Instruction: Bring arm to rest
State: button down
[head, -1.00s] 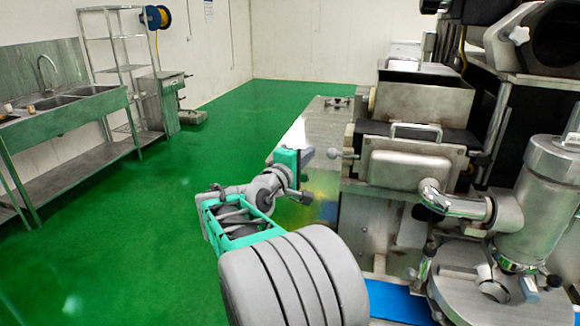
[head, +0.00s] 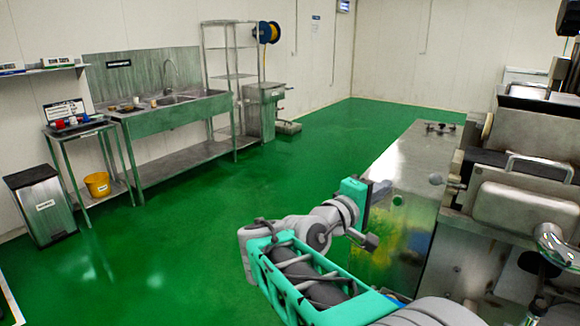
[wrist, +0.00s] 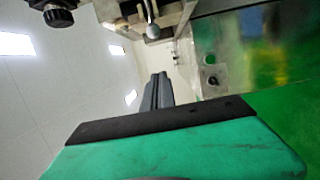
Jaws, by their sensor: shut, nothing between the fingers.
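My arm reaches out low at the centre of the head view, its teal forearm frame tilted. My gripper (head: 382,187) is a small grey pair of fingers beyond the teal wrist block, in front of the steel machine's side. In the wrist view my gripper (wrist: 158,90) shows as dark fingers close together above the teal housing, with nothing visible between them. The encrusting machine (head: 525,205) stands at the right, partly cut off by the frame. Its long steel side panel (head: 400,180) is behind my gripper; I cannot tell the gap between them.
A sink bench (head: 165,117), a wire rack (head: 232,70) and a small steel cabinet (head: 262,112) stand along the back wall. A side table (head: 78,130), a yellow bucket (head: 97,184) and a bin (head: 42,205) are at left. The green floor (head: 190,230) between is clear.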

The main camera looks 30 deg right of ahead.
jog(key=w+a+f+m+g+y, duration=0.1)
jog(key=a+f+m+y, duration=0.35)
jog(key=f, duration=0.75)
jog(key=a+f+m+y, duration=0.2)
jog(key=a+f+y, duration=0.5)
jog(key=f, duration=0.5)
jog(key=s+a+f+n+g+y, duration=0.1)
jog(key=s+a+f+y, duration=0.1)
jog(key=a, duration=0.5)
jog(key=s+a+f+g+y, duration=0.1)
jog(key=s+a+f+y, duration=0.15)
jog(key=a, duration=0.35)
jog(key=s+a+r+n+t+y+p, duration=0.1)
jog(key=s+a+r+n, duration=0.2)
jog(key=a+r, duration=0.2)
jog(key=a, duration=0.3)
jog(key=shift+a+t, duration=0.2)
jog(key=shift+t, duration=0.2)
jog(key=shift+r, duration=0.1)
